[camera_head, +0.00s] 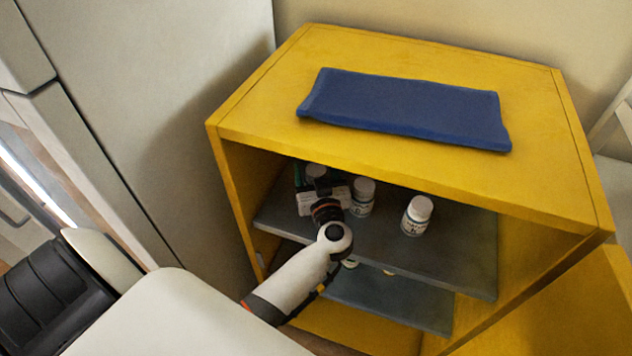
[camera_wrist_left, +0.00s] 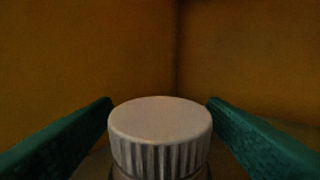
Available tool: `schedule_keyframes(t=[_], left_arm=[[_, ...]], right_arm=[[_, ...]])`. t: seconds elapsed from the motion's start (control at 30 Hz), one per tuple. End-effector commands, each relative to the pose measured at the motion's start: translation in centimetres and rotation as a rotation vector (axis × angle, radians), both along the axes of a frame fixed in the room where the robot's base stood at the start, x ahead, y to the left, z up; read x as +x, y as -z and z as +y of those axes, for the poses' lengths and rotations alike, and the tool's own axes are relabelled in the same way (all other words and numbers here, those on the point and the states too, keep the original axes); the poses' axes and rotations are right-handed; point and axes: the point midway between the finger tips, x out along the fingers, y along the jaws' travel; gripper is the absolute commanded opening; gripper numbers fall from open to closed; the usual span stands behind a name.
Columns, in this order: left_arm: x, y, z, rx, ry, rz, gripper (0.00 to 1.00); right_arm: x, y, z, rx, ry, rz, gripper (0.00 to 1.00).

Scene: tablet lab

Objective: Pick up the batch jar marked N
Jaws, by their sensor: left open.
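My left gripper (camera_head: 314,178) reaches into the upper compartment of the yellow cabinet. It is open, with its green fingers on either side of a jar with a pale ribbed cap (camera_wrist_left: 160,135). A gap shows between cap and fingers in the left wrist view (camera_wrist_left: 160,104). In the head view this jar is mostly hidden by my gripper. A second white-capped jar (camera_head: 362,197) stands just right of the gripper. A third (camera_head: 417,216) stands farther right on the same shelf. I cannot read the letters on the labels. My right gripper is out of view.
The yellow cabinet (camera_head: 400,62) has a folded blue cloth (camera_head: 405,108) on top. The grey upper shelf (camera_head: 455,250) is bare right of the third jar. A lower shelf (camera_head: 400,302) holds partly hidden pale items. Cabinet walls stand close behind the jar at my gripper.

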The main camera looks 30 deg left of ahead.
Motion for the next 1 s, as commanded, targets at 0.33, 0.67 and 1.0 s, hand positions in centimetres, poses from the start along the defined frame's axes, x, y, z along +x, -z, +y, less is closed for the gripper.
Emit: schedule_keyframes(t=[0.33, 0.67, 1.0], left_arm=[[1.0, 0.0, 1.0, -0.001, 0.000, 0.000, 0.67], [1.0, 0.0, 1.0, -0.001, 0.000, 0.000, 0.18], [1.0, -1.2, 0.9, -0.003, 0.000, -0.003, 0.17]], right_arm=[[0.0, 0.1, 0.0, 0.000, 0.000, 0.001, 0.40], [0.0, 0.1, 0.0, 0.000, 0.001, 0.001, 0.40], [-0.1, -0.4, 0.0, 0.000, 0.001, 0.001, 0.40]])
